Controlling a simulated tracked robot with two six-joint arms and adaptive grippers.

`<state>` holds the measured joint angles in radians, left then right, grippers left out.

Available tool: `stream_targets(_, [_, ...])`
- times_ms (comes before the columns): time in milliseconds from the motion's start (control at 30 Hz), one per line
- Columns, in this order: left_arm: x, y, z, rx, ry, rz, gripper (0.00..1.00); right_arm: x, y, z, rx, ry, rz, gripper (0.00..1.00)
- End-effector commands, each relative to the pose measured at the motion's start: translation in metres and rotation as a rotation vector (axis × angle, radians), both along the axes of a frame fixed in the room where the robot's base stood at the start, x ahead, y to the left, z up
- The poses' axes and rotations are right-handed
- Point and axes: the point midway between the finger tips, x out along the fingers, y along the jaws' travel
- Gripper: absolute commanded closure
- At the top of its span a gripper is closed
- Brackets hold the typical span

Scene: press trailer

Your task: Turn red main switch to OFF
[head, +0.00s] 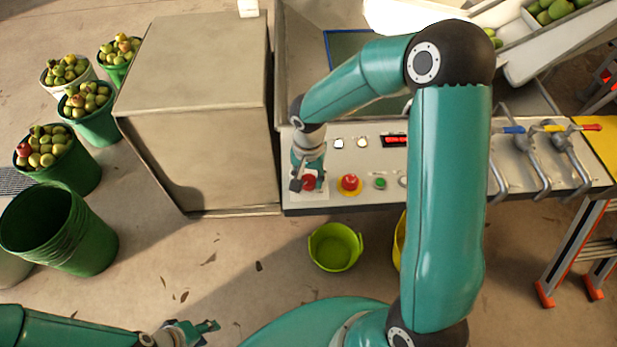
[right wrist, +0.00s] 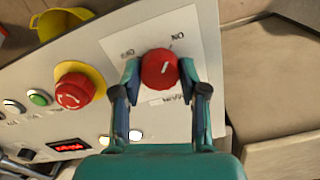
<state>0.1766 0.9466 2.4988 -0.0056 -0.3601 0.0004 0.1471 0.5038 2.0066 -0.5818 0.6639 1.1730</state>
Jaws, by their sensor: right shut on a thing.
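The red main switch (right wrist: 159,70) is a round knob on a white plate of the control panel. In the right wrist view its pale mark points up, towards the ON label (right wrist: 178,37); the OFF label (right wrist: 128,52) is to its left. My right gripper (right wrist: 160,78) has one finger on each side of the knob and is shut on it. In the head view the switch (head: 310,181) is at the panel's left end, partly hidden by my right gripper (head: 307,176). My left gripper (head: 203,328) is open and empty, low over the floor.
A red emergency stop on yellow (head: 349,184) and a green button (head: 380,183) sit right of the switch. A grey cabinet (head: 200,70) adjoins the panel's left. Valve levers (head: 545,160) stand right. A lime bucket (head: 335,246) is below; fruit buckets (head: 90,120) are left.

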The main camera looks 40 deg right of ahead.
Motion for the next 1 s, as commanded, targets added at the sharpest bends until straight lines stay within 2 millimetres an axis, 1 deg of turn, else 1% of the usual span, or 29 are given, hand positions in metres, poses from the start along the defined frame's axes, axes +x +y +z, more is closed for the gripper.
stream_targets(33, [0.000,0.000,-0.004,0.000,0.000,0.000,0.60,0.001,0.000,-0.001,0.001,-0.002,0.026,0.92])
stream_targets(267, [0.000,0.000,-0.014,0.000,0.000,0.000,0.60,0.001,0.000,-0.002,0.000,-0.004,0.202,0.92])
stream_targets(500, [0.000,0.000,-0.023,0.000,0.000,0.000,0.60,0.001,0.000,-0.001,0.000,-0.005,0.426,0.92])
stream_targets(1000, [0.000,0.000,-0.031,0.000,0.000,0.000,0.60,0.001,-0.001,0.000,-0.001,-0.006,0.902,0.92])
